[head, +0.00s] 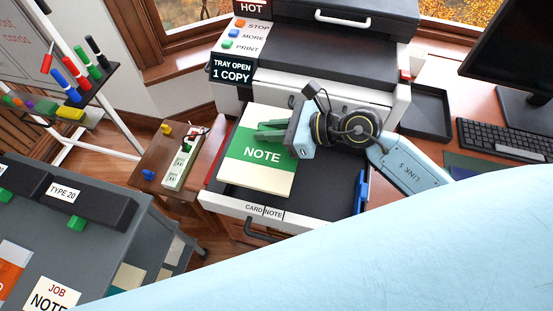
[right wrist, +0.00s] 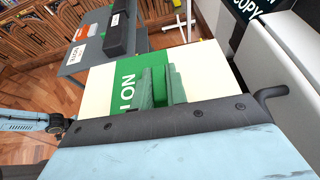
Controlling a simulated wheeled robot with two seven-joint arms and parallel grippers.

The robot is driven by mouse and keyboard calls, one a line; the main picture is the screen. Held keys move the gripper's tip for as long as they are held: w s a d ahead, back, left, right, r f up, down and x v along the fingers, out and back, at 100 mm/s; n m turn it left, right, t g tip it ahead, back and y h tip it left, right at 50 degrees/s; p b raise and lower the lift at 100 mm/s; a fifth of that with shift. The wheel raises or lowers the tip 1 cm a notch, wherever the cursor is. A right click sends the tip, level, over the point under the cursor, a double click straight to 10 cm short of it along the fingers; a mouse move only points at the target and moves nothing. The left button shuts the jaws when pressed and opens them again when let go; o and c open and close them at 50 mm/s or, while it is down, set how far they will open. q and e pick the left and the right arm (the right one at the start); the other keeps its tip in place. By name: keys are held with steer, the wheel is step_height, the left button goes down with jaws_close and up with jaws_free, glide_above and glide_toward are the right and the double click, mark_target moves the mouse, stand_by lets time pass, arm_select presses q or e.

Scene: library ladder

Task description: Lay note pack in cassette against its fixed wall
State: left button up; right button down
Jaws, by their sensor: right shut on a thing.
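The note pack (head: 268,178) is a cream stack with a green band reading NOTE. It lies flat over the left part of the open cassette (head: 240,208), a pulled-out printer tray with a CARD/NOTE label on its front. Its left edge is close to the cassette's left side; I cannot tell whether it touches a wall or rests on the floor. My right gripper (head: 264,132) is shut on the pack from above, its green fingers on the band. The right wrist view also shows the pack (right wrist: 100,85) beneath the fingers (right wrist: 166,86). My left gripper is not in view.
A blue guide (head: 361,190) stands at the cassette's right side, with dark bare floor between. The printer (head: 335,75) rises behind. My pale blue arm covers the lower right.

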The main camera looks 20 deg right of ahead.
step_height(320, 180, down, 12)
steer(key=b, duration=0.3)
steer(key=shift+r, duration=0.1)
steer(key=c, duration=1.8)
jaws_free()
steer(key=shift+f, duration=0.25)
steer(key=o, duration=0.4)
steer(key=shift+r, duration=0.1)
steer(key=shift+r, duration=0.15)
steer(key=v, duration=1)
steer(key=shift+s+d, duration=0.2)
steer(key=shift+d, duration=0.05)
steer(key=shift+s+d+r, duration=0.35)
steer(key=shift+d, duration=0.15)
